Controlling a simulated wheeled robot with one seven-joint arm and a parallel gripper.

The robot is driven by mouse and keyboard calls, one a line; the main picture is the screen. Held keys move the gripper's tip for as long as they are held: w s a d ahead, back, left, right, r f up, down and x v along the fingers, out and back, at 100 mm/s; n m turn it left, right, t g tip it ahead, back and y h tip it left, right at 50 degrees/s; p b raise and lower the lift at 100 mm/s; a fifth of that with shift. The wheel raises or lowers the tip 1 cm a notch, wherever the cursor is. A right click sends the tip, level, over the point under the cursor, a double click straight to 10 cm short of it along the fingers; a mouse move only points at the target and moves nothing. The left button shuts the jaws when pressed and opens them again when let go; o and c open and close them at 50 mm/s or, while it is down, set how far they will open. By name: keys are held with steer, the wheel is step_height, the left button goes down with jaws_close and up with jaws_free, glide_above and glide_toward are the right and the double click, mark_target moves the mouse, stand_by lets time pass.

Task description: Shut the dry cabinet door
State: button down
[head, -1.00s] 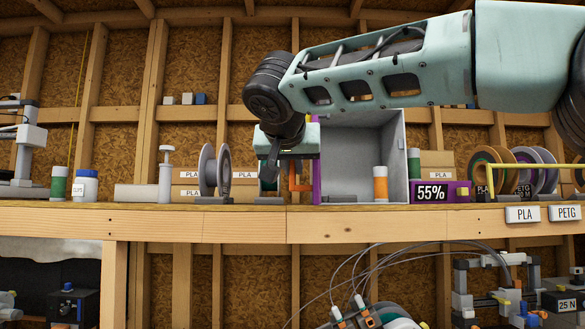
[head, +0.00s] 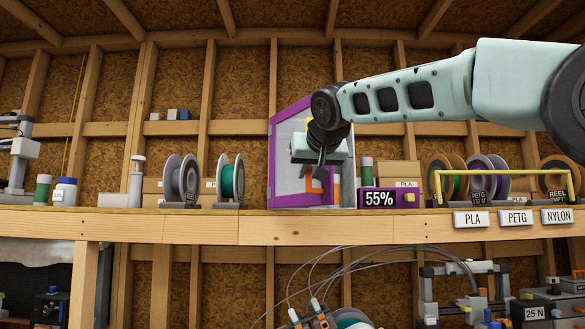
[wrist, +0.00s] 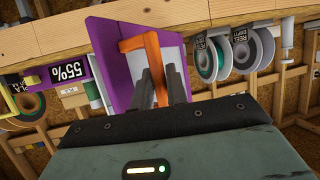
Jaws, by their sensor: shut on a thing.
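The dry cabinet (head: 347,150) stands on the wooden shelf, grey with a purple-framed door. The door (head: 272,165) has a pale see-through panel and stands at an angle across much of the cabinet's front. An orange handle (head: 314,188) is on the door; in the wrist view the handle (wrist: 153,50) runs between my fingers. My gripper (head: 321,170) is shut on the handle and hides part of the door's right side. An orange-and-white container (head: 336,188) shows just right of the handle.
A purple box reading 55% (head: 379,198) stands close on the right. Filament spools (head: 231,180) stand to the left. A yellow rail (head: 478,172) with spools behind it is farther right. The shelf edge (head: 270,228) runs along the front.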

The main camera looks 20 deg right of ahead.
mark_target(321, 188)
steer(key=shift+w+d, duration=0.15)
steer(key=shift+d, duration=0.7)
steer(key=shift+w+d, duration=0.1)
steer(key=shift+d, duration=0.7)
steer(key=c, duration=1.5)
jaws_free()
steer(key=shift+o, duration=0.2)
steer(key=b+v, duration=0.4)
steer(key=v, duration=1.3)
steer(key=shift+s, duration=0.25)
steer(key=shift+a, duration=0.15)
